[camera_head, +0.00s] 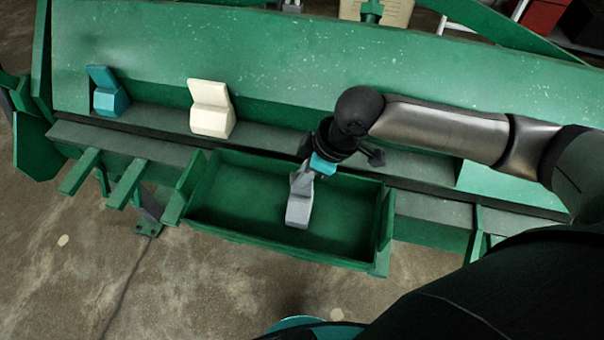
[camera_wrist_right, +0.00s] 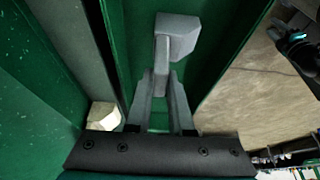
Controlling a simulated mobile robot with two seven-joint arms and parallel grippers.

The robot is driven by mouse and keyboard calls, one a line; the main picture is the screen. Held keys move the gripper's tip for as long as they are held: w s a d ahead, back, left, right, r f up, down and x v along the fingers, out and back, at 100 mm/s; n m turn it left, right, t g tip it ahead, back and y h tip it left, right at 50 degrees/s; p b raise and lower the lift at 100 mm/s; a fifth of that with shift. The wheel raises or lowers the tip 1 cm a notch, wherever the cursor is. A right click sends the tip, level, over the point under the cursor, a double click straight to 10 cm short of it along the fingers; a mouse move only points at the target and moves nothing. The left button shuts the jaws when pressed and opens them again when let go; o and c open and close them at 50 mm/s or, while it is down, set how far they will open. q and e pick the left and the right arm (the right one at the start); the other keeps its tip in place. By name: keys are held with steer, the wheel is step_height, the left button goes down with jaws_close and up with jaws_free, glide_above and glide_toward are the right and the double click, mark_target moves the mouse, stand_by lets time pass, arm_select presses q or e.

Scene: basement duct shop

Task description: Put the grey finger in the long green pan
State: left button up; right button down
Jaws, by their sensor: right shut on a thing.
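The grey finger (camera_head: 299,208) is in my right gripper (camera_head: 305,176), over the long green pan (camera_head: 230,196) in the head view. In the right wrist view the grey finger (camera_wrist_right: 174,40) sits between the shut jaws of the right gripper (camera_wrist_right: 162,92), its thick block end pointing away from the gripper. The finger appears inside the pan's outline; I cannot tell whether it touches the pan floor. The pan looks otherwise empty.
A cream finger (camera_head: 210,110) and a teal finger (camera_head: 107,92) stand on the ledge of the green machine (camera_head: 300,60) behind the pan. Green bars (camera_head: 126,183) stick out left of the pan. Concrete floor (camera_head: 90,260) lies in front.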

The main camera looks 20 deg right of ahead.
steer(key=c, duration=0.8)
jaws_free()
steer(key=p+v, duration=0.2)
steer(key=v, duration=1)
